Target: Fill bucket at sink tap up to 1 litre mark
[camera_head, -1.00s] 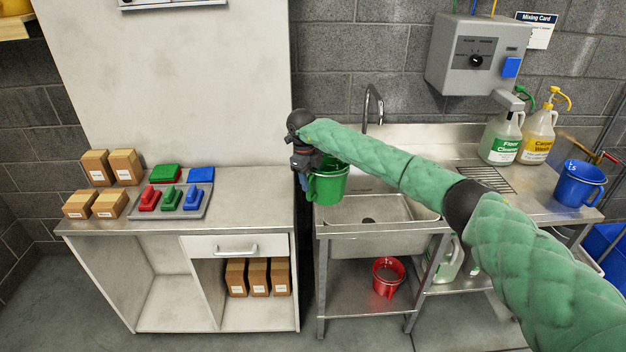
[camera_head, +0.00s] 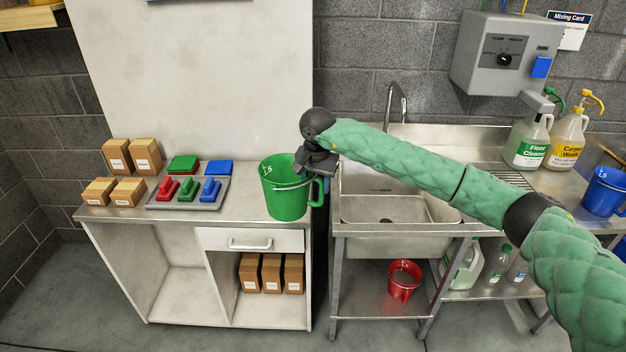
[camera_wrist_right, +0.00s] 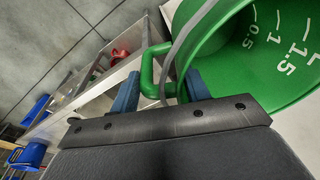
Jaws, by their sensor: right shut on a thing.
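A green bucket (camera_head: 283,193) is upright at the right end of the counter, left of the sink. I cannot tell whether it rests on the counter or hangs just above it. My right gripper (camera_head: 318,172) is shut on its handle at the bucket's right side. In the right wrist view the blue fingers (camera_wrist_right: 158,92) are at the green handle (camera_wrist_right: 150,68), and marks 0.5, 1 and 1.5 show inside the bucket (camera_wrist_right: 258,50). No water is visible in it. The steel sink (camera_head: 385,208) and its tap (camera_head: 397,100) are to the right. My left gripper is not in view.
A grey tray (camera_head: 187,200) of colored pads and several boxes (camera_head: 130,155) stand on the counter (camera_head: 235,222) left of the bucket. A red bucket (camera_head: 403,284) is under the sink. Cleaner bottles (camera_head: 528,140) and a blue bucket (camera_head: 603,192) stand at right.

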